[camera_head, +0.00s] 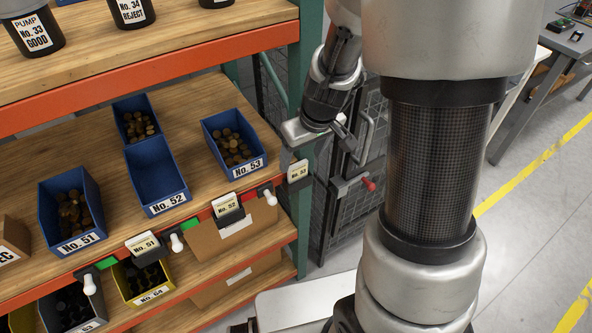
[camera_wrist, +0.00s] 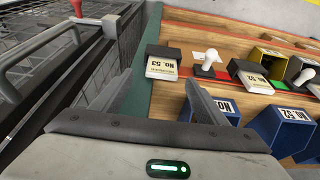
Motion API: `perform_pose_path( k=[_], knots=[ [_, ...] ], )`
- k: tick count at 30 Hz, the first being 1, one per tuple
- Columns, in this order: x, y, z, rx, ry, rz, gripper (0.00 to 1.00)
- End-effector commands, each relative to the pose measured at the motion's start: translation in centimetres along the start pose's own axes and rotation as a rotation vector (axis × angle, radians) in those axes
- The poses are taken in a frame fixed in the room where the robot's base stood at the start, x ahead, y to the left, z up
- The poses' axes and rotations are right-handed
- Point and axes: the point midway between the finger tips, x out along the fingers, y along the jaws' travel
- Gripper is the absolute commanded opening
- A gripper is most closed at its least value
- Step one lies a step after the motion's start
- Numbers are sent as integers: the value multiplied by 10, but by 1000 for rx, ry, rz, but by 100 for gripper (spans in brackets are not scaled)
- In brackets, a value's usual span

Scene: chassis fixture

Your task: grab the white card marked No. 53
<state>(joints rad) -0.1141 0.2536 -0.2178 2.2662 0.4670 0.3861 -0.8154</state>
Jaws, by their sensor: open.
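The white card marked No. 53 (camera_head: 298,171) stands at the right end of the shelf's front edge, below the blue No. 53 bin (camera_head: 233,140). In the wrist view the card (camera_wrist: 161,68) appears upside down, in a black holder (camera_wrist: 163,51). My gripper (camera_head: 340,130) is open and empty, up and to the right of the card in the head view. In the wrist view the gripper's two fingers (camera_wrist: 156,80) are apart, and the card shows beyond them, between their tips. I see no contact with the card.
A white knob (camera_head: 268,196) stands beside the card, then the No. 52 card (camera_head: 227,205) and the No. 51 card (camera_head: 143,243) along the edge. A green shelf post (camera_wrist: 140,65) and a wire-mesh cage (camera_wrist: 60,60) with a red-knobbed handle stand close by.

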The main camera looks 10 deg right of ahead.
Motion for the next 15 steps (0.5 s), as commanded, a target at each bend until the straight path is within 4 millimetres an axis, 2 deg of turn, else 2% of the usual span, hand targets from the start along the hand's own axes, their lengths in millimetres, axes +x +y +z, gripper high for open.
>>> perform_pose_path(
  k=[1,3,6,15],
  knots=[
    [12,-2,2,-2,-4,-1,67],
    [22,-3,2,0,-4,-1,67],
    [33,-3,2,0,-3,0,67],
    [35,-3,0,-1,0,-1,67]
  ],
)
